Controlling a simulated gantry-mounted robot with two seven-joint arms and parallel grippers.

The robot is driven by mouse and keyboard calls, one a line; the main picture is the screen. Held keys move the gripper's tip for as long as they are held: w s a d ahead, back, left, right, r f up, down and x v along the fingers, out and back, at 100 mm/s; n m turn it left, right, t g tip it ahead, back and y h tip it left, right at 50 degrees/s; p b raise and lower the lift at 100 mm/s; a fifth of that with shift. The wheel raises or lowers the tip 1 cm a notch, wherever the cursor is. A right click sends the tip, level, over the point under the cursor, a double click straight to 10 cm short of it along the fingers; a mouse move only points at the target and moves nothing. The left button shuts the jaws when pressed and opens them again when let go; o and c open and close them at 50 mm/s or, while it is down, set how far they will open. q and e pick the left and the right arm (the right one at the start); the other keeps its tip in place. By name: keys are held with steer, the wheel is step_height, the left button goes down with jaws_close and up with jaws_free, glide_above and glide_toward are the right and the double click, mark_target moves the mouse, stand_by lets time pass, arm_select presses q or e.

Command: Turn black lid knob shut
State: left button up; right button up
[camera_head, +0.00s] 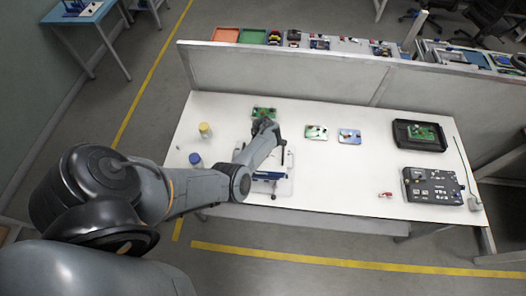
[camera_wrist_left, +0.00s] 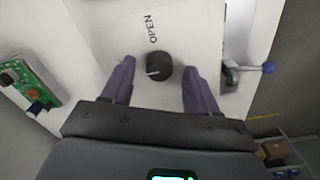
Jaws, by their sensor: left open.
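The black round knob (camera_wrist_left: 159,67) sits on a white lid panel (camera_wrist_left: 100,22) in the left wrist view. A pale pointer line on the knob points to the left of the picture. The printed word OPEN is on the panel beyond the knob. My left gripper (camera_wrist_left: 158,64) is open, with one purple finger on each side of the knob. Gaps show between knob and fingers; their height over the panel is hard to judge. In the head view my left arm covers the knob, and only part of the white fixture (camera_head: 284,188) shows. My right gripper is not in view.
A metal lever with a blue ball (camera_wrist_left: 268,68) stands right of the right finger. A green circuit board (camera_wrist_left: 32,80) lies at the left. On the table are a yellow-topped jar (camera_head: 204,130), a blue-topped jar (camera_head: 195,159) and a black box (camera_head: 432,187). The table's middle is mostly clear.

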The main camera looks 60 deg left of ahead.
arm_select(q)
step_height(320, 180, up, 10)
steer(key=p, duration=0.2)
steer(key=shift+p, duration=0.35)
